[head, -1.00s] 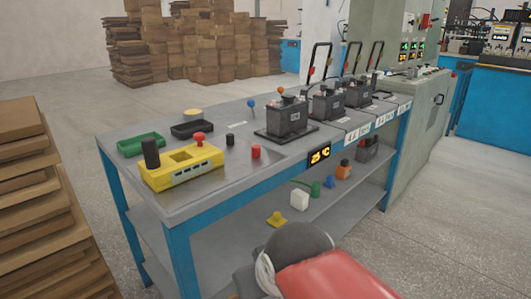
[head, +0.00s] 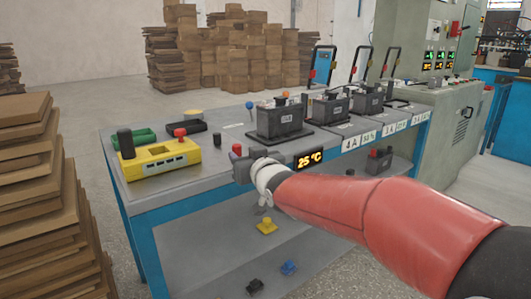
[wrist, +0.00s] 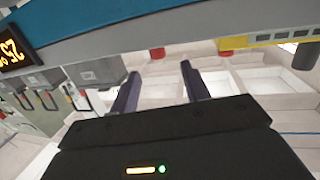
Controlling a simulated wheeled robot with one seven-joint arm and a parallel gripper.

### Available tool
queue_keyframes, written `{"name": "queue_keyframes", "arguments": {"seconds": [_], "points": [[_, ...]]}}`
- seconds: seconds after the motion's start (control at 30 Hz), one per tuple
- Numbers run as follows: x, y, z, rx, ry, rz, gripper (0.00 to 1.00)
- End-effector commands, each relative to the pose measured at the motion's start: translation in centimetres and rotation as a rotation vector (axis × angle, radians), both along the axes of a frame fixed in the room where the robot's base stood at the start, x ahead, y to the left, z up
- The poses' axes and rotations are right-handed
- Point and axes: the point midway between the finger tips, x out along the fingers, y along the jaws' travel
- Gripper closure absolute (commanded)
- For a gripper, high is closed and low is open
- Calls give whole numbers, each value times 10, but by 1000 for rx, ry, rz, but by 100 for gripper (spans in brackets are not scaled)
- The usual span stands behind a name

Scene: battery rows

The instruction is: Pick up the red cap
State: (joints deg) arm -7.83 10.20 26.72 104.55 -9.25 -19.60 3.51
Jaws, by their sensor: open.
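A small red cap (head: 237,149) stands on the bench near its front edge, right of the yellow box (head: 170,158). My gripper (head: 243,168) is at the bench's front edge, just below the cap in the head view, partly hidden by my own wrist. In the wrist view, the open, empty fingers (wrist: 160,70) point toward the bench edge, with the red cap (wrist: 157,53) beyond them, between the two tips. A gap seems to remain.
A black cap (head: 217,139) stands behind and left of the red one. Batteries (head: 280,122) stand to the right. A temperature display (head: 309,158) is on the bench front. Loose pieces lie below.

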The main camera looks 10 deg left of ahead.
Motion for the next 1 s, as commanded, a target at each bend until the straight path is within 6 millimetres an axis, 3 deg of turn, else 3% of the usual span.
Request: {"name": "queue_keyframes", "arguments": {"seconds": [0.6, 0.93, 1.0], "points": [[59, 47, -2, 20, -11, 12, 53], [65, 52, -3, 18, -12, 12, 53], [65, 52, -3, 18, -12, 12, 61]]}}
